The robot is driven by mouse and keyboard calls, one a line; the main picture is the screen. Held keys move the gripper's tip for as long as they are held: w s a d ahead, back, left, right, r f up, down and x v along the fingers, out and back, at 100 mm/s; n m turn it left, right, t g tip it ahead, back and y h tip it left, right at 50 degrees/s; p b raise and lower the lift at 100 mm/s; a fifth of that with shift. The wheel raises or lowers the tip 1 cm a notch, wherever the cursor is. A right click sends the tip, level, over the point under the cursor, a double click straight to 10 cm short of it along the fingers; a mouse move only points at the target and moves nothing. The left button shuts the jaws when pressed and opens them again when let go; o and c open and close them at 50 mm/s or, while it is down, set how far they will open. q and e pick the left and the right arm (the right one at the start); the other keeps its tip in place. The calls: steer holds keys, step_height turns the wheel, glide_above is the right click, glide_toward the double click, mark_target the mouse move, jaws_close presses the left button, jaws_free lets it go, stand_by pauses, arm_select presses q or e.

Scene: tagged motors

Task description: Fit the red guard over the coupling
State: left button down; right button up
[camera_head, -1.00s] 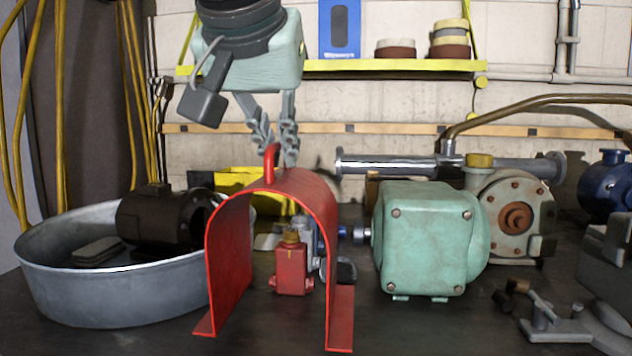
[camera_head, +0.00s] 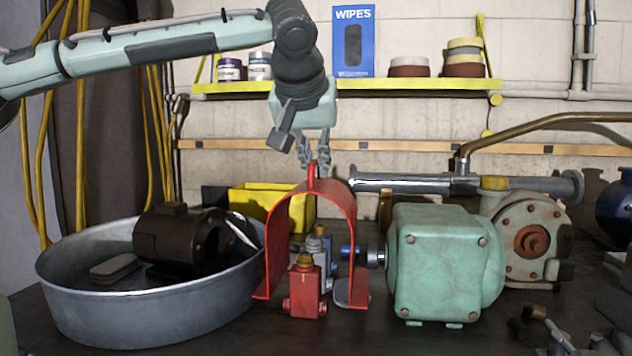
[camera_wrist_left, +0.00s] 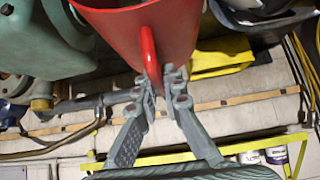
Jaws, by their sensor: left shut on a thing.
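The red guard (camera_head: 346,207) is an upright arch with a loop handle on top, left of the green motor (camera_head: 437,260). My left gripper (camera_head: 313,166) is shut on that handle from above. The left wrist view shows the fingers (camera_wrist_left: 165,82) on the handle and part of the guard (camera_wrist_left: 120,30). A short blue and metal shaft piece, perhaps the coupling (camera_head: 347,252), sticks out left of the motor, near the guard's right wall. I cannot tell whether it is inside the arch or whether the guard's feet touch the bench. My right gripper is out of view.
A red valve-like block (camera_head: 305,290) stands at the arch's opening, with a grey one (camera_head: 319,248) behind it. A metal tub (camera_head: 160,312) holding a dark motor (camera_head: 170,240) is close on the left. A yellow bin (camera_head: 262,198) is behind. A pump (camera_head: 530,235) stands right.

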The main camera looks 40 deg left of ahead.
mark_target(316, 182)
arm_select(q)
steer(key=shift+w+a, duration=0.1)
steer(key=shift+w, duration=0.1)
step_height(316, 182, down, 2)
steer(key=shift+f, duration=0.55)
steer(key=c, duration=2)
jaws_free()
steer(key=shift+f, duration=0.25)
steer(key=o, duration=0.4)
steer(key=shift+s, duration=0.1)
steer(key=shift+c, duration=0.2)
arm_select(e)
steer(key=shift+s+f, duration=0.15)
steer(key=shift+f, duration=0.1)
